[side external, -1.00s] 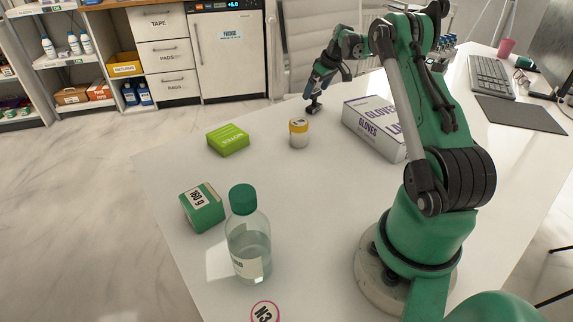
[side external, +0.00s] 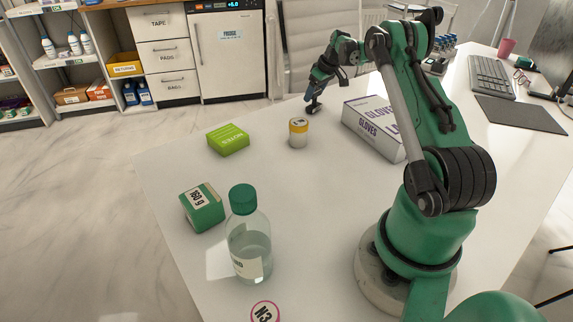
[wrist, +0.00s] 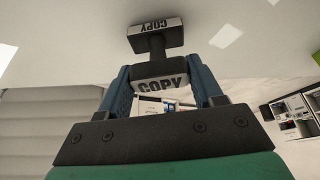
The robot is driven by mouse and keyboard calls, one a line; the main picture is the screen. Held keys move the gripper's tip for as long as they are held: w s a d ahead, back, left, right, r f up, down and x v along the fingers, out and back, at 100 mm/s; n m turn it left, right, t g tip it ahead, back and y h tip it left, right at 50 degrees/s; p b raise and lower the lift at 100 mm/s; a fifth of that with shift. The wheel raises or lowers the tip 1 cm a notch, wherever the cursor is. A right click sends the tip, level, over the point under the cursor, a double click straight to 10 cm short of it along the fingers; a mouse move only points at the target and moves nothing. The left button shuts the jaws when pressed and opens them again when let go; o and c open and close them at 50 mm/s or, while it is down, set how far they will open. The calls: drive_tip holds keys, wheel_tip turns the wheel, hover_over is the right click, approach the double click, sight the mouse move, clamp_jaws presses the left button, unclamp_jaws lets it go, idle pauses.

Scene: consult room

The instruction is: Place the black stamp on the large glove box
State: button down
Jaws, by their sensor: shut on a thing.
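The black stamp (side external: 314,107) is at the far edge of the white table in the side view, under my gripper (side external: 315,96). In the wrist view the stamp (wrist: 157,37) carries white "COPY" labels, and my gripper's two blue fingers (wrist: 161,80) are shut on its block. Its wider end points away from my palm. I cannot tell whether it touches the table. The large glove box (side external: 374,127), white and purple with "GLOVES" lettering, lies on the table to the right of the stamp and nearer the camera. Its top looks bare.
A yellow-lidded jar (side external: 298,133) stands left of the glove box. A green notes box (side external: 228,140), a green carton (side external: 202,208) and a capped clear bottle (side external: 248,240) stand further left and nearer. A keyboard (side external: 490,78) and dark mat (side external: 520,115) lie at the right.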

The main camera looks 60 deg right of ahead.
drive_tip(key=shift+m, duration=0.4)
drive_tip(key=r, duration=1)
drive_tip(key=shift+s+r, duration=0.2)
drive_tip(key=shift+s, duration=0.15)
drive_tip(key=s+r+m+g+h, duration=0.35)
drive_tip(key=s+r+m, duration=0.35)
drive_tip(key=s+m, duration=0.3)
wheel_tip(320, 180, up, 8)
drive_tip(key=m+g+y, duration=0.1)
drive_tip(key=m+g, duration=0.3)
drive_tip(key=m, duration=1)
hover_over(387, 115)
wheel_tip(387, 115, down, 19)
drive_tip(key=shift+f, duration=0.1)
drive_tip(key=shift+c, duration=0.7)
unclamp_jaws()
